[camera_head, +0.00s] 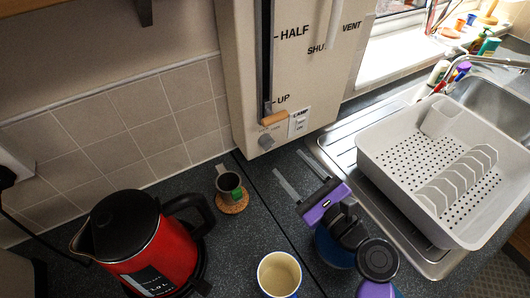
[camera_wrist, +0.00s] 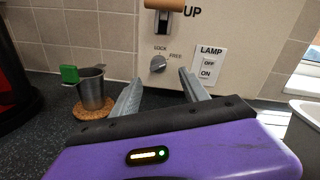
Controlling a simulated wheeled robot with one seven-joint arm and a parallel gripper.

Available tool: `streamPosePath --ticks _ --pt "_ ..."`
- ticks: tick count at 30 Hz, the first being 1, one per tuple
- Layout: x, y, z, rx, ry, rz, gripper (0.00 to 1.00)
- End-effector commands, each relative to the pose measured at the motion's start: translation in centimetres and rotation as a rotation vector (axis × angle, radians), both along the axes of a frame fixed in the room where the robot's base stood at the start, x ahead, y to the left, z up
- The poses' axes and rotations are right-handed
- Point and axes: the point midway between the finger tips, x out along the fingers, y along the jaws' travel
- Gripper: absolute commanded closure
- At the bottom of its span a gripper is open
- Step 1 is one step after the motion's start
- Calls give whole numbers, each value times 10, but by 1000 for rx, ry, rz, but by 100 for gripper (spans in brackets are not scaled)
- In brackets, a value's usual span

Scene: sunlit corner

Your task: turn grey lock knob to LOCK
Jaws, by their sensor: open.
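The grey lock knob (camera_wrist: 158,64) sits low on the cream panel, under the labels LOCK on its left and FREE on its right. Its pointer direction is too small to tell surely. The knob also shows in the head view (camera_head: 265,141), near the panel's lower edge. My purple gripper (camera_wrist: 160,88) is open and empty, its two grey fingers pointing toward the panel with the knob ahead between them and apart from them. In the head view my gripper (camera_head: 296,180) is above the counter, to the right of and below the knob.
A wooden-handled slider (camera_head: 274,118) is just above the knob, with a LAMP switch (camera_head: 299,122) to its right. A white dish rack (camera_head: 375,150) stands right.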

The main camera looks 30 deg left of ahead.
Motion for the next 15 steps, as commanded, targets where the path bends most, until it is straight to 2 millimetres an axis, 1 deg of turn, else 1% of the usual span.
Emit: streamPosePath --ticks 5,12,15 --pt "7 17 3 11 16 16 47" --pt "24 49 3 9 13 12 47" --pt "29 60 2 9 12 12 47"
